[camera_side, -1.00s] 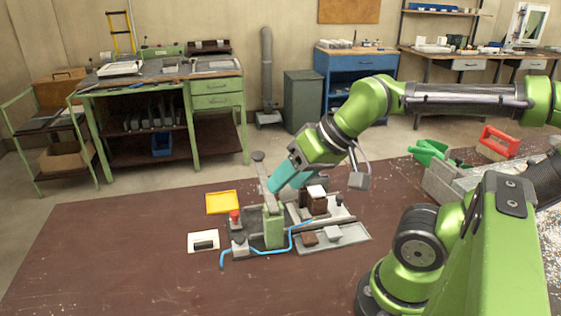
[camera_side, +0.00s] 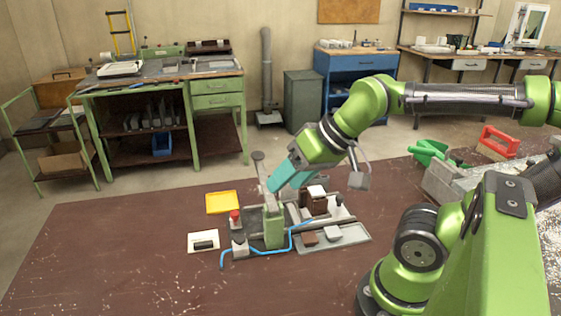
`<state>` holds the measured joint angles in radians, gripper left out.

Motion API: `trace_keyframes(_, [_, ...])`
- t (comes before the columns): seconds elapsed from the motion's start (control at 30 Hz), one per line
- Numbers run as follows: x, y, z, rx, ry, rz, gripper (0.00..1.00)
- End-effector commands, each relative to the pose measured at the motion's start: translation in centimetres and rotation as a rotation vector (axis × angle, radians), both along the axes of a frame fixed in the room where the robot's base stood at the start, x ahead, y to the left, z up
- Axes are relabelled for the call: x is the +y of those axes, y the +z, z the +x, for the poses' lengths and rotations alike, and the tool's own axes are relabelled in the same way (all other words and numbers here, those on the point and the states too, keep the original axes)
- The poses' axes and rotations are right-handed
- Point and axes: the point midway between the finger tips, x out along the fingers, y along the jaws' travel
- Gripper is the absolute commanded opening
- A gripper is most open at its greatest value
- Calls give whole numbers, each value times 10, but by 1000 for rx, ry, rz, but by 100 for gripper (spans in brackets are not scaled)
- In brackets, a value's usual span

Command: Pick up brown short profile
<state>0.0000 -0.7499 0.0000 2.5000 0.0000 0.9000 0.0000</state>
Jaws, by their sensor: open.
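A small brown block (camera_side: 310,239), which fits the brown short profile, lies on the left part of a flat grey tray (camera_side: 350,240). A light grey block (camera_side: 333,233) lies beside it on the same tray. Behind the tray, a darker brown block (camera_side: 318,207) with a white top stands upright in the fixture. My gripper (camera_side: 273,188), with a teal body, points down and left above the clamp fixture, up and left of the brown block and apart from it. It is open; its fingertips are partly hidden behind the clamp lever and too small to see clearly.
The green clamp post (camera_side: 273,230) with its upright lever (camera_side: 260,172) stands close to my gripper. A red button (camera_side: 234,215), blue hose (camera_side: 262,251), yellow tray (camera_side: 222,202) and white plate (camera_side: 203,242) lie left. The table's front left is clear.

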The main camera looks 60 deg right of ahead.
Motion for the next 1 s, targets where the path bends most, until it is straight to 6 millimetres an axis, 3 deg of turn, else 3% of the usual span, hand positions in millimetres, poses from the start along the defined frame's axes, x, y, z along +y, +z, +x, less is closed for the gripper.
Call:
trace_keyframes(0.03, [0,0,0,0,0,0,57])
trace_keyframes(0.3, [0,0,0,0,0,0,99])
trace_keyframes(0.53, [-1,0,0,0,-2,0,100])
trace_keyframes(0.67, [-11,-9,7,49,-43,9,100])
trace_keyframes(0.77, [-36,-15,23,126,-140,35,100])
trace_keyframes(0.83, [-64,-21,35,216,-294,90,100])
trace_keyframes(1.0, [-149,-37,51,454,-885,270,100])
